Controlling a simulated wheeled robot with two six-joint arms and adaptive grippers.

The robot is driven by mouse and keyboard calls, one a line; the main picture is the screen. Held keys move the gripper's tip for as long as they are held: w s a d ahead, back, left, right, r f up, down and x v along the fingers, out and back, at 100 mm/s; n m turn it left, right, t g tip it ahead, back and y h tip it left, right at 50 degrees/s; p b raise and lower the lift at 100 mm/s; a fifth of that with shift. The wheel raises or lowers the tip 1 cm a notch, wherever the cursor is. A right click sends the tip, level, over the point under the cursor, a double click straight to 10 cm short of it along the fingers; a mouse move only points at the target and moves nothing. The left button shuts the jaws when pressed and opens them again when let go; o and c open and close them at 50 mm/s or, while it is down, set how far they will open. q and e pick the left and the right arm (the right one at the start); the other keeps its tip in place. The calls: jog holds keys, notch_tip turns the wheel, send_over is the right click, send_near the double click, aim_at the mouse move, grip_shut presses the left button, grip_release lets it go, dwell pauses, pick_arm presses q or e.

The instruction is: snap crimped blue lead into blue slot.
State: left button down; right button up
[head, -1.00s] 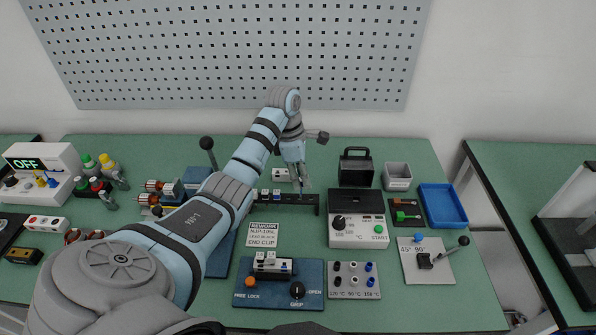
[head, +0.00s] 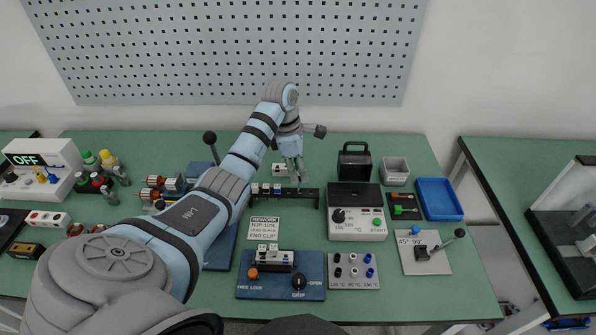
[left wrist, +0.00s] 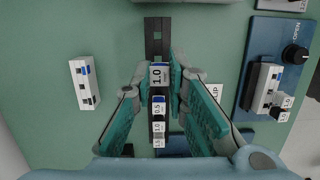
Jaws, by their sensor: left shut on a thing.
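My left gripper (head: 296,174) is over the black rail (head: 309,193) at mid-table. The left wrist view shows its teal fingers (left wrist: 161,86) shut on a white block with a blue mark, labelled 1.0 (left wrist: 160,74), in line with the rail. I cannot tell whether the block touches the rail. Several similar labelled pieces (left wrist: 158,118) sit in a row on the rail. A white block with a blue end (left wrist: 84,82) stands apart to the left. I cannot clearly make out a crimped blue lead or the blue slot. My right gripper is not in view.
A blue fixture (head: 318,265) with a white connector (head: 274,256) stands in front. Bottles (head: 106,160) stand at the left.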

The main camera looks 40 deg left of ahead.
pick_arm(q)
jog(key=shift+w+f, duration=0.2)
dwell(0.4)
jog(key=shift+f, duration=0.15)
jog(key=shift+w+f+b, duration=0.1)
jog(key=shift+f+b, duration=0.1)
jog(key=shift+b, duration=0.1)
jog(key=shift+f, duration=0.1)
jog(key=shift+b+x, duration=0.65)
jog(key=shift+x, duration=0.3)
jog(key=shift+a+f+b, duration=0.1)
jog(key=shift+f+b, duration=0.55)
jog(key=shift+f, duration=0.3)
jog(key=c, duration=1.5)
grip_release()
